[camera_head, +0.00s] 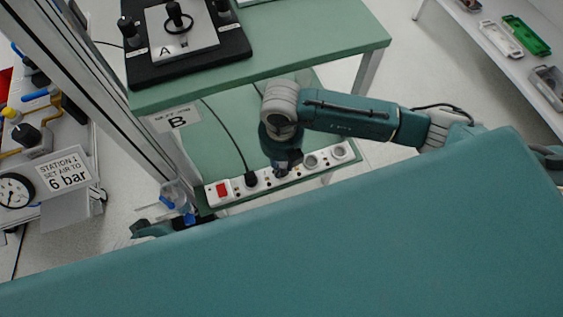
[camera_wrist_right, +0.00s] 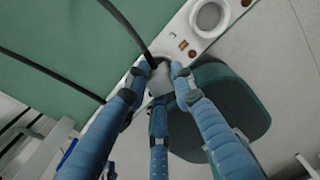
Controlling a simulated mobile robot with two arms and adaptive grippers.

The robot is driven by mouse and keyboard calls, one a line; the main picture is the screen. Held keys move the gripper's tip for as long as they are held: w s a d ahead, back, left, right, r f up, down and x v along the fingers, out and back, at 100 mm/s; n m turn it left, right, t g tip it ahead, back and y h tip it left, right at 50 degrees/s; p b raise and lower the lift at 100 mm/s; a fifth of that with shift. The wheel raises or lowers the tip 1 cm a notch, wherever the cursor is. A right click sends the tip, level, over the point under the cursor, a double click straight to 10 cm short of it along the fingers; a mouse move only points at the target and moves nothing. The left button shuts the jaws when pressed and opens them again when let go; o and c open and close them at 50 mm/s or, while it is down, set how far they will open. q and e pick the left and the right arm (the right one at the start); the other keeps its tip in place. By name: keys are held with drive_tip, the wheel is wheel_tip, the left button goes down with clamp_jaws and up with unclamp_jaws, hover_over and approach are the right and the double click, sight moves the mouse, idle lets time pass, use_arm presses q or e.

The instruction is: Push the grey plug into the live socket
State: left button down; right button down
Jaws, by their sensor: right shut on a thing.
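The white power strip (camera_head: 237,190) lies along the front edge of the lower green shelf, with a red switch at its left end. A black plug (camera_head: 250,180) sits in a socket near the switch. My right gripper (camera_head: 284,167) points down at the strip's middle. In the right wrist view its blue fingers close around the grey plug (camera_wrist_right: 160,80), beside the strip (camera_wrist_right: 186,35). The fingers hide most of the plug, so I cannot tell whether its pins are in a socket. A dark teal part (camera_head: 150,229) at lower left may be my left gripper; its jaws are unclear.
Round sockets (camera_head: 311,160) at the strip's right end are empty. A black cable runs to the black plug. The upper green table (camera_head: 330,40) carries a black unit marked A. An air gauge station (camera_head: 15,190) stands left.

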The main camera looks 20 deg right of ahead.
use_arm(q)
drive_tip(key=shift+s+r, duration=0.1)
use_arm(e)
drive_tip(key=shift+f, duration=0.1)
drive_tip(key=c, duration=1.4)
unclamp_jaws()
use_arm(q)
drive_tip(key=shift+r, duration=0.2)
drive_tip(key=shift+f, duration=0.1)
use_arm(e)
drive_tip(key=shift+r, duration=0.2)
wheel_tip(320, 180, up, 7)
drive_tip(key=shift+r, duration=0.1)
use_arm(q)
drive_tip(key=shift+s, duration=0.1)
use_arm(e)
drive_tip(key=shift+s, duration=0.1)
